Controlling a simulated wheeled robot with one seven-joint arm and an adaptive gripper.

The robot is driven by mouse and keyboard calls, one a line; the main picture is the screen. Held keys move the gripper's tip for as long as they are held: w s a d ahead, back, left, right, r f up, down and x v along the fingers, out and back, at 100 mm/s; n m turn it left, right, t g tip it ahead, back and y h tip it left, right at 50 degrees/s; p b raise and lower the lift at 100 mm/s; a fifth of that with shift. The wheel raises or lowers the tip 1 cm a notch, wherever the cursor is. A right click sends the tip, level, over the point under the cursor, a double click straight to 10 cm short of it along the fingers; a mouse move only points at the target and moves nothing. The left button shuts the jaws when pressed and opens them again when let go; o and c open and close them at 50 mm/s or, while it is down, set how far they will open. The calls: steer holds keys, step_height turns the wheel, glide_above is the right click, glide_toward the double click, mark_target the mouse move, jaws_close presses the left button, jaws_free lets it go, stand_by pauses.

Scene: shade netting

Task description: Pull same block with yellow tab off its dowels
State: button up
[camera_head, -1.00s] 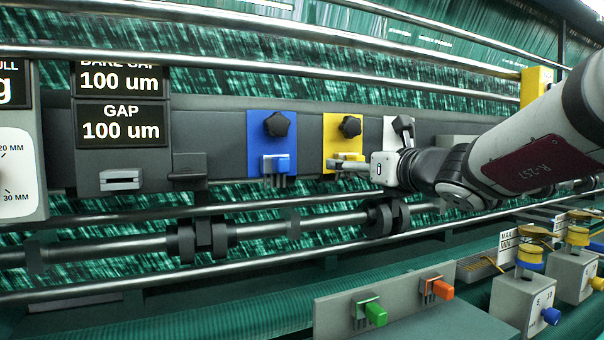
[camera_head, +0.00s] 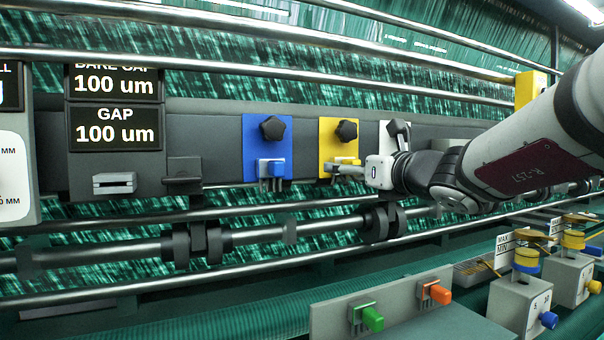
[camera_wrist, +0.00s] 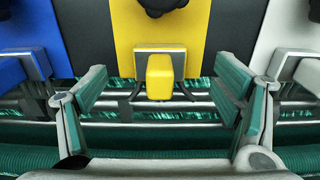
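The block with the yellow tab sits on the yellow plate (camera_head: 340,142), below a black star knob (camera_head: 347,130). Its yellow tab (camera_wrist: 160,76) shows in the middle of the wrist view, with a grey edge behind it. My gripper (camera_head: 345,171) is at this block in the head view, reaching in from the right. In the wrist view my gripper (camera_wrist: 162,88) is open, with one green-padded finger on each side of the tab and a gap on both sides. The dowels are not clearly visible.
A blue plate (camera_head: 267,147) with a blue-tabbed block (camera_head: 277,168) stands to the left, a white plate (camera_head: 390,135) to the right. Metal rails and a roller shaft (camera_head: 270,237) run below. Green (camera_head: 372,319) and orange (camera_head: 440,294) tabs sit on a grey bracket in front.

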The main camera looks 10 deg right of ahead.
jaws_close()
steer(key=shift+v, duration=0.8)
stand_by(0.4)
steer(key=shift+p+v, duration=0.3)
steer(key=shift+v, duration=1.25)
steer(key=shift+p+v, duration=0.4)
steer(key=shift+v, duration=1.6)
